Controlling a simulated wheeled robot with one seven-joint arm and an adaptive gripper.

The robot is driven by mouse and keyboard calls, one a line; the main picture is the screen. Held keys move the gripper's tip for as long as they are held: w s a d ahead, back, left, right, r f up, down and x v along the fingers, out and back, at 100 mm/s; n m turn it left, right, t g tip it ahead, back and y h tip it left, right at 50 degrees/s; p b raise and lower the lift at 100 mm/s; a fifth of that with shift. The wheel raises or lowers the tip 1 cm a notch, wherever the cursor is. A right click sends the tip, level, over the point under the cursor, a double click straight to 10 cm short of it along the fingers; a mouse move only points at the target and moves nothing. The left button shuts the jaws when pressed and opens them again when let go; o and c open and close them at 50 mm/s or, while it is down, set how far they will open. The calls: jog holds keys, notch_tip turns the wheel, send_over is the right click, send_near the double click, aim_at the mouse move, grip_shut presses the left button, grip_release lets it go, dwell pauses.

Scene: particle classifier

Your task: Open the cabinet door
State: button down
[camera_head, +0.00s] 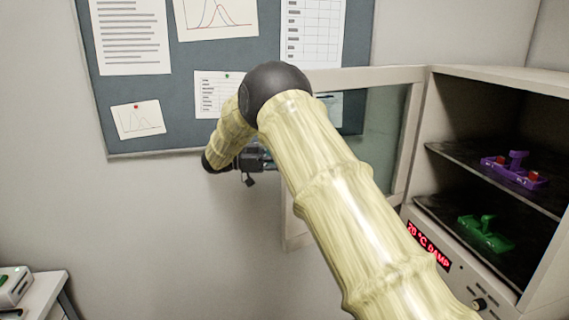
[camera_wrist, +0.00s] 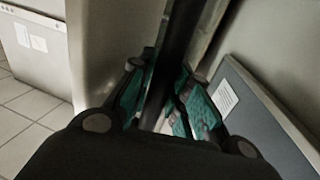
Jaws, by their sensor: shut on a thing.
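The cabinet (camera_head: 540,84) stands at the right in the head view, its front uncovered and its inside showing. Its pale-framed glass door (camera_head: 408,140) stands swung far out to the left, near the wall board. My arm crosses in front of the door and hides much of it. My gripper (camera_head: 262,158) is at the door's outer left edge, partly hidden by my arm. In the wrist view, my gripper's teal-lined fingers (camera_wrist: 168,90) are shut on a dark bar, the door handle (camera_wrist: 180,45).
A purple rack (camera_head: 515,170) sits on the cabinet's upper shelf and a green rack (camera_head: 485,233) below it. A red lit display (camera_head: 428,246) is on the front panel. A pinboard (camera_head: 170,100) hangs behind. A white table (camera_head: 40,295) is at lower left.

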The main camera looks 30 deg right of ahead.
dwell(0.3)
jog(key=c, duration=1.3)
grip_release()
jog(key=v, duration=1.2)
